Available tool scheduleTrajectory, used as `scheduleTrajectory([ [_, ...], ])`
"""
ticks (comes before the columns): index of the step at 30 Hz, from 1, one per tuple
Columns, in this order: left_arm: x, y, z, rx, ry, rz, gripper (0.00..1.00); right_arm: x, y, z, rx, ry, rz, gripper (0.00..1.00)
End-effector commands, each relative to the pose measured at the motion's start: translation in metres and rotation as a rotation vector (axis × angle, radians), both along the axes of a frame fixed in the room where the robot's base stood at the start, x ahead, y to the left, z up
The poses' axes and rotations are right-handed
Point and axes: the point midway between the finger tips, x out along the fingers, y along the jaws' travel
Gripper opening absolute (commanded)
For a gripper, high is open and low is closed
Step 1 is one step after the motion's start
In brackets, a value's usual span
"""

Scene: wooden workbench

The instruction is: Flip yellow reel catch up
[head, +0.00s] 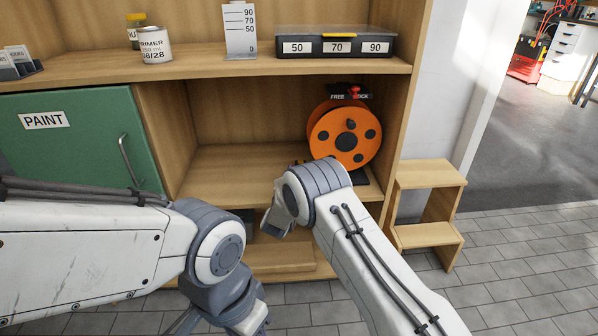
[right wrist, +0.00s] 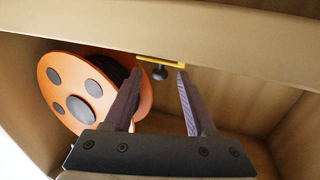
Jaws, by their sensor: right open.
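The orange reel (head: 346,134) stands at the right of the open shelf bay, below a black FREE/LOCK plate (head: 337,97) with a red lever (head: 355,91). In the right wrist view the reel (right wrist: 72,100) is at the left. There a yellow piece (right wrist: 162,60) with a black knob (right wrist: 160,73) shows beyond my right gripper (right wrist: 159,75). The gripper is open, and the knob appears between its fingertips; I cannot tell whether they touch it. In the head view my right arm hides most of this gripper. My left gripper (head: 240,315) is low, its fingers unclear.
The shelf board (head: 200,68) above carries a black case (head: 335,47), a height gauge (head: 240,32) and a primer tin (head: 155,45). A green PAINT cabinet door (head: 80,130) is at the left, a wooden step stool (head: 428,175) at the right. The bay left of the reel is clear.

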Motion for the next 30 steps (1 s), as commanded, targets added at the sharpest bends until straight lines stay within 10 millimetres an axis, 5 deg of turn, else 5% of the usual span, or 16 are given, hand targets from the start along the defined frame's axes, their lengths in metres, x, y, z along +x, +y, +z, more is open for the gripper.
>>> scheduleTrajectory([
  [6, 0.000, 0.000, -0.010, 0.000, 0.000, 0.000, 0.50, 0.026, -0.009, -0.001, 0.000, -0.001, -0.001, 0.56],
  [17, 0.000, 0.000, -0.011, 0.000, 0.000, 0.000, 0.50, 0.032, -0.010, 0.000, -0.001, 0.000, 0.001, 0.56],
  [18, 0.000, 0.000, -0.011, 0.000, 0.000, 0.000, 0.50, 0.032, -0.010, 0.000, -0.001, 0.000, 0.001, 0.52],
  [22, 0.000, 0.000, -0.011, 0.000, 0.000, 0.000, 0.50, 0.032, -0.010, 0.000, -0.001, 0.001, 0.001, 0.03],
  [30, 0.000, 0.000, -0.011, 0.000, 0.000, 0.000, 0.50, 0.032, -0.010, 0.000, -0.001, 0.001, 0.001, 0.00],
])
